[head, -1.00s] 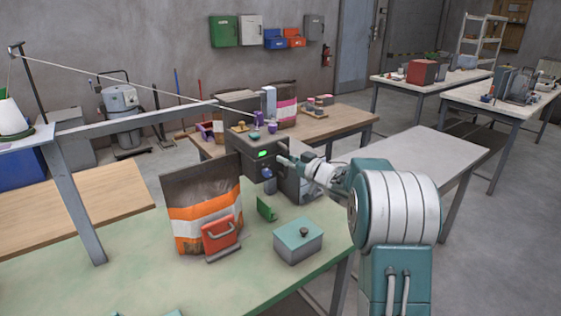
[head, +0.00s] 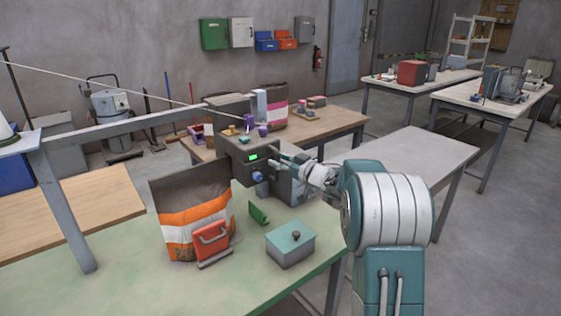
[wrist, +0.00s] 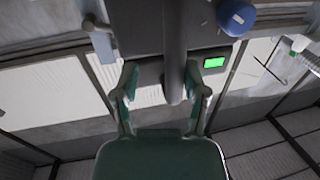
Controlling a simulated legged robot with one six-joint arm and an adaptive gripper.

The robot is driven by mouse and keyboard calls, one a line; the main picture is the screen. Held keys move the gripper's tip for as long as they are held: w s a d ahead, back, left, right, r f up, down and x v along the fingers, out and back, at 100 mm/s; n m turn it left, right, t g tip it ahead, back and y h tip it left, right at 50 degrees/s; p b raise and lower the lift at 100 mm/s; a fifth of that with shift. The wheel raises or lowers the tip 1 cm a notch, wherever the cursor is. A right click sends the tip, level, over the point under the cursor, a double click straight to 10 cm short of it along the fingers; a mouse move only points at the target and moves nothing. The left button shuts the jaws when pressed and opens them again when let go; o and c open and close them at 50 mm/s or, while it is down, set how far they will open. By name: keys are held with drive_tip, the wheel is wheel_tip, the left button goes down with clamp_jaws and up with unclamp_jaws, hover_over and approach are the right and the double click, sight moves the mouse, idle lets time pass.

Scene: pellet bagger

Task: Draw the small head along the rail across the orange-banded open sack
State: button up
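The sack (head: 194,213) with an orange band stands upright with its mouth up on the green bench. The grey rail (head: 135,120) runs above and behind it. The small head (head: 246,160), a grey box with a lit green display and a blue knob (head: 258,177), is at the rail's right end, right of the sack. My gripper (head: 279,163) is at the head's right side. In the wrist view my gripper (wrist: 161,85) has its fingers apart, with a grey bar (wrist: 174,45) of the head between them. A gap shows left of the bar; contact on the right is unclear.
A red handled block (head: 211,241) stands against the sack's front. A green piece (head: 258,213) and a grey-green lidded box (head: 290,244) stand to the right on the bench. A cord (head: 100,83) slopes above the rail. A cluttered wooden table (head: 335,125) is behind.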

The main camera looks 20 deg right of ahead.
drive_tip(key=v, duration=1.2)
drive_tip(key=shift+w, duration=0.1)
drive_tip(key=s+a+r+m+g+h, duration=0.1)
drive_tip(key=s+a+r+m+h, duration=0.6)
drive_tip(key=h, duration=0.4)
drive_tip(key=s+a+f+g+y, duration=0.1)
drive_tip(key=s+a+f+g, duration=0.2)
drive_tip(key=s, duration=0.5)
drive_tip(key=s+a+f+n+g+y, duration=0.1)
drive_tip(key=s+a+f+g, duration=0.2)
drive_tip(key=s, duration=0.6)
drive_tip(key=s+a+f+g, duration=0.3)
drive_tip(key=s+a, duration=0.3)
drive_tip(key=s, duration=0.2)
drive_tip(key=shift+s+a+f+n+y, duration=0.3)
drive_tip(key=shift+s+a+f+y, duration=0.05)
drive_tip(key=shift+f+y, duration=0.1)
